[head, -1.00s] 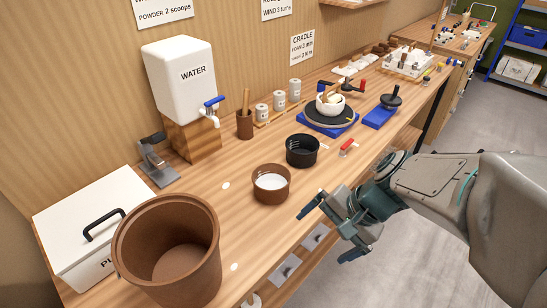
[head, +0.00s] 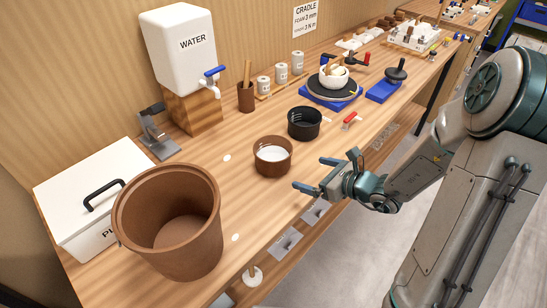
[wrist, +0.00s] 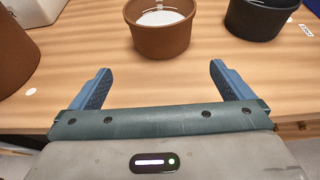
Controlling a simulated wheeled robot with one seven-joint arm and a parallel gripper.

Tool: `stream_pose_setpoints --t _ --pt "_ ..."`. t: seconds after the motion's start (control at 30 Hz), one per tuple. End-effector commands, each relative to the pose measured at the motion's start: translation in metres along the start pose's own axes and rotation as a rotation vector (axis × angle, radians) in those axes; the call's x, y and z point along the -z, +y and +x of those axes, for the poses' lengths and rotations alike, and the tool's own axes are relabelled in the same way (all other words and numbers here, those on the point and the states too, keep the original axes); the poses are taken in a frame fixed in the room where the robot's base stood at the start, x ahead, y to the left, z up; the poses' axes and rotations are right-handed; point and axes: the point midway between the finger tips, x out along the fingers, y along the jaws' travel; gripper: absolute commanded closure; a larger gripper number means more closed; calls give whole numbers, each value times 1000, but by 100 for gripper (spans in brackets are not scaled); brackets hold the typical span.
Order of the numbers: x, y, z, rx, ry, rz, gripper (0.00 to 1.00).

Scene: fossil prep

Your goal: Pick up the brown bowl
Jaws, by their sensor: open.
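The brown bowl (head: 272,160) stands upright on the wooden bench, with white material inside. In the wrist view the brown bowl (wrist: 161,38) is straight ahead, beyond the fingertips and between their lines. My gripper (head: 316,174) is open and empty at the front edge of the bench, to the right of the bowl and apart from it. In the wrist view my gripper (wrist: 160,77) shows two blue fingers spread wide.
A black bowl (head: 304,123) stands just behind the brown bowl. A large brown bucket (head: 170,222) and a white lidded box (head: 65,205) are at the left. A water tank (head: 180,60) stands at the back. Bare bench lies between gripper and bowl.

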Motion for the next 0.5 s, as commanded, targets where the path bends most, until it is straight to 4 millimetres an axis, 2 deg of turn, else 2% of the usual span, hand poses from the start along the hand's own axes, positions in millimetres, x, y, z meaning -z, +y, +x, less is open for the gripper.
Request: stream_pose_setpoints --t 0.1,0.2,0.5 --pt "0 1 24 -5 0 1 0" --pt "-1 0 39 -3 0 0 0" --pt "-1 0 58 -2 0 -1 0"
